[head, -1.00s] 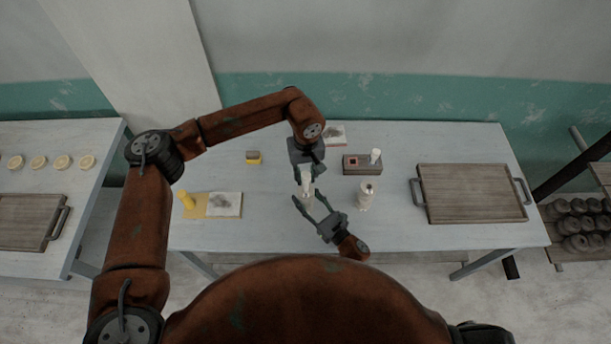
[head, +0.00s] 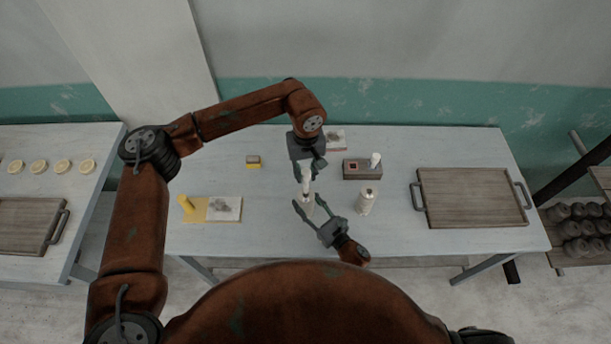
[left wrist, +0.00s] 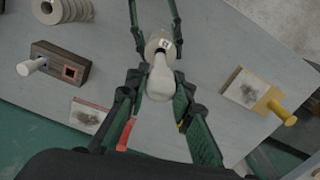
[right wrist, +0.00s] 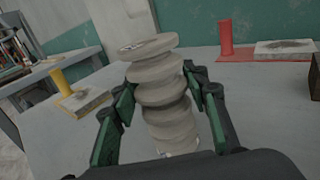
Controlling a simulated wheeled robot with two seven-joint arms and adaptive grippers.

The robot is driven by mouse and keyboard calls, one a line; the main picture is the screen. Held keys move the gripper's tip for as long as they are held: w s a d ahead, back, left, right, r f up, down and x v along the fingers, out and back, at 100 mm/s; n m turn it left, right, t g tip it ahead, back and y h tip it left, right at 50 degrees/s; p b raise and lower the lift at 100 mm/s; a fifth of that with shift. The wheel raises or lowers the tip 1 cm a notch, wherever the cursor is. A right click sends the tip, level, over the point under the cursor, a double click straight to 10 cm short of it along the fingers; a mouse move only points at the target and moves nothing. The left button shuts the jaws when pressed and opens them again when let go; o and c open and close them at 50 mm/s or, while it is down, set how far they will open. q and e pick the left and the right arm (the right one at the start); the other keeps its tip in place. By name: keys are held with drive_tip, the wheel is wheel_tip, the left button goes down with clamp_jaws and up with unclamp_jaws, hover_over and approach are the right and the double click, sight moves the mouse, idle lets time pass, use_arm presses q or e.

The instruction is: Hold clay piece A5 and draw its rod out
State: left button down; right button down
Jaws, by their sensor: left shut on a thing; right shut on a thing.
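Clay piece A5 (right wrist: 162,92) is a pale ribbed stack of discs, upright, with a small tag on top; it also shows in the head view (head: 307,205). My right gripper (head: 307,204) is shut on its sides, one finger on each side in the right wrist view. The rod (left wrist: 161,78) has a pale rounded knob. My left gripper (head: 306,175) is shut on it, above the clay. The knob overlaps the clay in the left wrist view. No rod shows above the clay's top in the right wrist view. The rod's lower end is hard to make out.
Another ribbed clay piece (head: 366,202) stands just right. A brown block (head: 352,170) behind it holds a white rod (head: 375,160). A wooden tray (head: 472,198) lies at right. A yellow mat (head: 195,214) with a slab and yellow post lies left; a sponge (head: 253,162) lies behind.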

idle(0.3)
drive_tip(key=c, duration=1)
unclamp_jaws()
drive_tip(key=shift+c, duration=0.2)
drive_tip(key=v, duration=1.2)
drive_tip(key=shift+d, duration=0.1)
